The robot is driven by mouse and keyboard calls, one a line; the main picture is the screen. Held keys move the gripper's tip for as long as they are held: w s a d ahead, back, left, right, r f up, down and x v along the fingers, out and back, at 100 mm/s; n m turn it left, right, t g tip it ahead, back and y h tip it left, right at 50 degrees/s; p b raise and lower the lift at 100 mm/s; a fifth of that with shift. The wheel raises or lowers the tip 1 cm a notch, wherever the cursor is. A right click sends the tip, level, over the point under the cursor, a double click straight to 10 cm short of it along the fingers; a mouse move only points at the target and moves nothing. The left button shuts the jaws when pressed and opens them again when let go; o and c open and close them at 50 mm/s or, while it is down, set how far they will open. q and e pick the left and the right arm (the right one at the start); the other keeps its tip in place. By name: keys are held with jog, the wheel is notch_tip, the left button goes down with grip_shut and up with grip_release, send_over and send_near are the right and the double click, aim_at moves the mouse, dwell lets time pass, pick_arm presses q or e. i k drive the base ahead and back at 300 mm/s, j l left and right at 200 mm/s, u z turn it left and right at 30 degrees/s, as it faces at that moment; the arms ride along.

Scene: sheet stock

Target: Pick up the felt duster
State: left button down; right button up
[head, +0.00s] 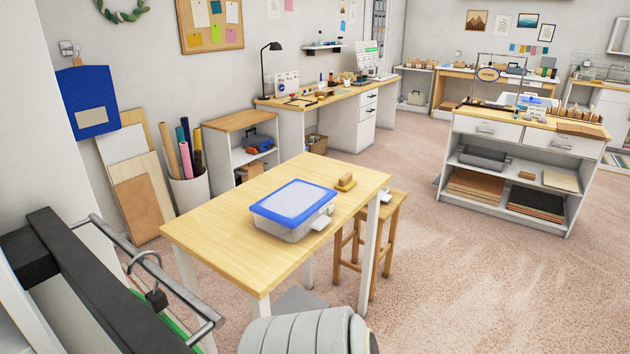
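A small block with a tan wooden top and a yellow base (345,182), which looks like the felt duster, lies on the light wooden table (215,230). It sits near the table's far right edge, just behind a clear storage box with a blue-rimmed lid (293,208). The box and the block look close together but apart. Neither of my grippers shows in the head view, so nothing can be seen of what they hold.
A wooden stool (390,215) stands against the table's right side. A metal rail with a padlock (156,298) is close at lower left. A bin of rolls (188,188) and leaning boards (140,200) stand left. A white island (520,165) stands right; carpet between is clear.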

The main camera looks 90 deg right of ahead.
aim_at(345, 182)
jog(key=i+z, duration=0.1)
jog(key=z, duration=2.9)
